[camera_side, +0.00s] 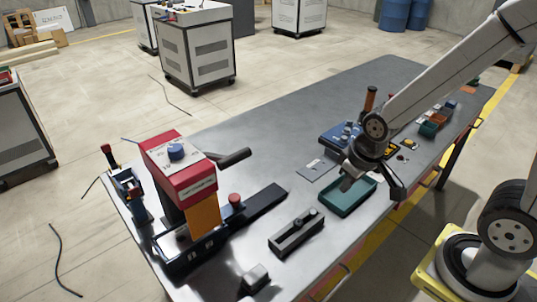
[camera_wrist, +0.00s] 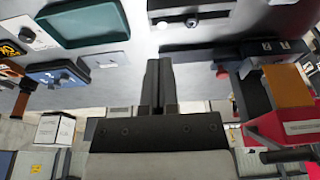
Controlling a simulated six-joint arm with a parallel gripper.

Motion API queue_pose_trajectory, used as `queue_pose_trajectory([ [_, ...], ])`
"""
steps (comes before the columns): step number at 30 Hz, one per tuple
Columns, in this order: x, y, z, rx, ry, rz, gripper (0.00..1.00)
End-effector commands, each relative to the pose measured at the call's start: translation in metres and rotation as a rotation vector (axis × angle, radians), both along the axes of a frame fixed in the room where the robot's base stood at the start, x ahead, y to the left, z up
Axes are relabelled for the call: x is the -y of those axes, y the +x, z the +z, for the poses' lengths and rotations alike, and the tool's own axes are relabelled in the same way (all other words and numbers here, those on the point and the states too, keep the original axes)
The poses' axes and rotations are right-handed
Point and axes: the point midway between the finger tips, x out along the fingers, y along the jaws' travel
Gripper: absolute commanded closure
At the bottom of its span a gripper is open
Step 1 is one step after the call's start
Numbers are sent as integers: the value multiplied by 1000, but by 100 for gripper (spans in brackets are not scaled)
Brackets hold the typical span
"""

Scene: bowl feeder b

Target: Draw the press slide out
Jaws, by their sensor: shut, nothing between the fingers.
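The press (camera_side: 185,185) stands at the near left of the table, with a red head, a blue knob and an orange front guard. A long dark slide (camera_side: 262,203) extends from its base to the right, and a red button (camera_side: 235,199) stands beside it. In the wrist view the press's red head (camera_wrist: 285,125) and orange guard (camera_wrist: 287,85) are at the right, and the dark slide (camera_wrist: 200,46) reaches toward the middle. My gripper (camera_side: 346,183) is shut and empty, over the teal tray's left part in the side view, apart from the slide. Its fingers (camera_wrist: 158,72) point forward in the wrist view.
The teal tray (camera_side: 350,208) lies under my gripper. A grey fixture block (camera_side: 296,232) lies between slide and table edge. A blue device (camera_side: 340,135) and small bins (camera_side: 432,124) stand farther right. A small grey block (camera_side: 255,278) is near the front edge.

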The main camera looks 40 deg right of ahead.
Motion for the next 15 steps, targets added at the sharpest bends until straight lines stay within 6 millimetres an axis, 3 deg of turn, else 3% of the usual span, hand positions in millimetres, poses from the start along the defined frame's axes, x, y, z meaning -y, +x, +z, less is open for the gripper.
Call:
queue_pose_trajectory([
  [10, 0, 0, 0, 0, 0, 0, 100],
  [15, -1, 4, 0, 1, 1, 10, 46],
])
